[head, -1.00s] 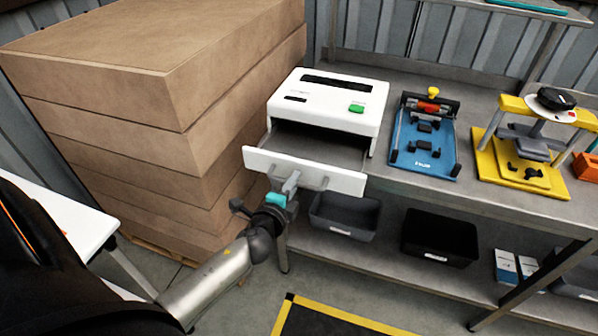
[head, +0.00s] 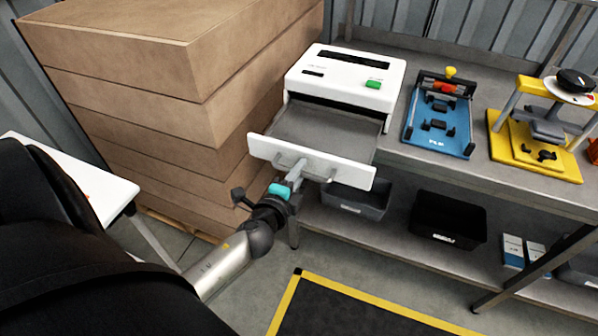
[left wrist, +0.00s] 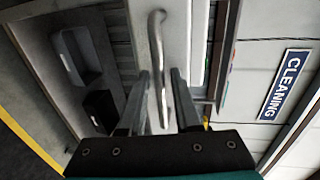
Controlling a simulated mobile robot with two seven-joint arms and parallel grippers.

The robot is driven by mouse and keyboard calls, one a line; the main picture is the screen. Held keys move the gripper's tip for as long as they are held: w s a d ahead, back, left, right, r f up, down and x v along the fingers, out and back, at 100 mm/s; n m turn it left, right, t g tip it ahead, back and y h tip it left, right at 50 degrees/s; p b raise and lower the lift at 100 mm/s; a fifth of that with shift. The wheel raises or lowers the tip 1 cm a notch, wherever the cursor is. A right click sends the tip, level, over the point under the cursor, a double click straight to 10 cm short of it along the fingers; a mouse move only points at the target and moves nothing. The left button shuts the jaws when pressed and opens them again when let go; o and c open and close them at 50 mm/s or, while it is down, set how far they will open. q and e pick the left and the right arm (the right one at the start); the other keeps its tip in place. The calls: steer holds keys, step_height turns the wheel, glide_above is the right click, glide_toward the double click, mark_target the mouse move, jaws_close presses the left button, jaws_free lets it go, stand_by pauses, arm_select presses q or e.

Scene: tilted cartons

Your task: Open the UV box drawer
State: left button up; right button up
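The UV box (head: 345,77) is a white unit with a green button on the bench. Its drawer (head: 325,137) is pulled well out, with the grey tray inside showing and looking empty. The white drawer front (head: 312,162) has a grey bar handle (head: 318,178). My left gripper (head: 297,172) is at this handle, in front of the drawer. In the left wrist view, the handle (left wrist: 157,45) runs between the two fingers of the left gripper (left wrist: 160,82). The exact finger contact is hard to see. My right gripper is not in view.
Stacked cartons (head: 120,60) stand left of the bench. A blue fixture (head: 440,125) and a yellow press (head: 540,150) stand right of the box. Dark bins (head: 447,222) sit on the lower shelf. The floor in front of the bench is clear.

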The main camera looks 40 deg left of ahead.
arm_select(q)
steer(key=shift+o, duration=0.8)
steer(key=shift+s, duration=0.15)
steer(key=b+v, duration=0.2)
steer(key=v, duration=1.3)
